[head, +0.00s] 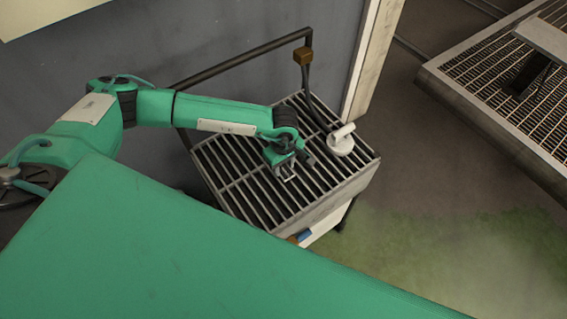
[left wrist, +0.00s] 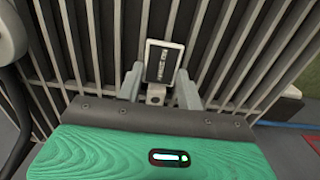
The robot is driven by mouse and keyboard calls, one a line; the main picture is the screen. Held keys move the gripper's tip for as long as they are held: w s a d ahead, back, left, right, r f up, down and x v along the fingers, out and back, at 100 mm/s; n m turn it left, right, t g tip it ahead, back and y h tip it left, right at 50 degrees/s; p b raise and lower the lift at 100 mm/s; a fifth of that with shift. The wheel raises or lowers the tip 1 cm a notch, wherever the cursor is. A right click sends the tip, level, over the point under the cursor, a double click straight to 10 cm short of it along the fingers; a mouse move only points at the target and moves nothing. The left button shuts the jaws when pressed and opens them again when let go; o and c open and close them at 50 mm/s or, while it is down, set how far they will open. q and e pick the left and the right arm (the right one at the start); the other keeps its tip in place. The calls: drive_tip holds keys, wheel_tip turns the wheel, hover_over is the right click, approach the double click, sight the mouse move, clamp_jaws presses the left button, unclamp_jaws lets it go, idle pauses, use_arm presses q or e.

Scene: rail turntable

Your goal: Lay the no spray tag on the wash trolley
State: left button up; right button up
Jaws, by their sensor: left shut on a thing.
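The no spray tag (left wrist: 160,64) is a small dark plate with a pale rim and pale lettering. In the left wrist view its lower end sits between the fingertips of my left gripper (left wrist: 160,93), which is shut on it. In the head view my left gripper (head: 286,168) is over the slatted top of the wash trolley (head: 325,203), and the tag is too small to make out clearly. The trolley's slats (left wrist: 225,55) show behind the tag in the wrist view. I cannot tell whether the tag touches them. My right gripper is not in view.
A white spray head (head: 341,141) on a dark hose lies on the trolley's right part, close to my gripper. The left slats are clear. A grated platform (head: 500,90) stands at the right.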

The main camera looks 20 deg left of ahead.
sight(284, 169)
use_arm(q)
drive_tip(key=shift+f, duration=0.1)
drive_tip(key=o, duration=0.9)
drive_tip(key=shift+o, duration=0.2)
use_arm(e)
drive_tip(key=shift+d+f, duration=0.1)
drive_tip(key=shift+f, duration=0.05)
use_arm(q)
drive_tip(key=shift+r, duration=0.35)
wheel_tip(284, 169, up, 7)
drive_tip(key=shift+f+b, duration=0.2)
drive_tip(key=shift+b, duration=0.75)
wheel_tip(284, 169, up, 5)
drive_tip(key=shift+b, duration=0.45)
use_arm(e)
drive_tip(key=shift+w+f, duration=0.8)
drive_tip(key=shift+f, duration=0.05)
